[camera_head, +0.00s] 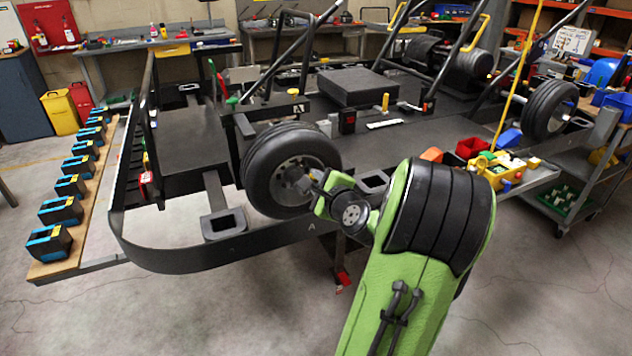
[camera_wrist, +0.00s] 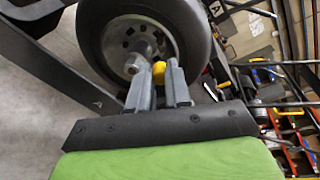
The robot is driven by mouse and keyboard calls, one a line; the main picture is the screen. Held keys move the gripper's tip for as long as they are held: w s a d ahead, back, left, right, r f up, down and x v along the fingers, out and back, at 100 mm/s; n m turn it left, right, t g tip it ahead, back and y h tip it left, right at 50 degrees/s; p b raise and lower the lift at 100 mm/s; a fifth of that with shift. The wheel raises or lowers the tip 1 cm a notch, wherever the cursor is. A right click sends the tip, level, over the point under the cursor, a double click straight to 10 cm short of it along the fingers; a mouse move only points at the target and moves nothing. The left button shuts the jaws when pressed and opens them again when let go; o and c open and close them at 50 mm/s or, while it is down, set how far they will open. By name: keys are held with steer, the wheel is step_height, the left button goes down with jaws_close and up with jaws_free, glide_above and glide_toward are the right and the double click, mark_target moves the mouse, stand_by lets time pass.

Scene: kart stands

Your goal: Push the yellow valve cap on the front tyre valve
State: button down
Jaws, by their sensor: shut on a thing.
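The yellow valve cap (camera_wrist: 158,69) shows in the wrist view between the tips of my gripper (camera_wrist: 159,76). The fingers are shut on it, in front of the front wheel. The front tyre (camera_wrist: 193,28) is black, around a grey rim (camera_wrist: 120,38) with holes and a protruding hub. In the head view the same tyre (camera_head: 262,153) stands at the front of the kart, and my gripper (camera_head: 306,184) reaches its rim from the right. The cap cannot be made out in the head view. The valve stem is hidden, so I cannot tell whether the cap is seated on it.
The kart's black front bumper (camera_head: 180,262) curves below the wheel. A wooden board (camera_head: 75,225) with several blue-black boxes lies at left. A cart (camera_head: 548,176) with coloured parts stands right of my arm. The floor in front is clear.

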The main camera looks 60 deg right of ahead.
mark_target(300, 166)
steer(key=shift+p+x, duration=0.75)
steer(key=shift+x, duration=2)
steer(key=shift+p+x, duration=0.75)
steer(key=shift+x, duration=0.65)
steer(key=c, duration=1)
jaws_free()
steer(key=v, duration=1.5)
steer(key=shift+s+a+b, duration=0.2)
steer(key=shift+s+b, duration=0.1)
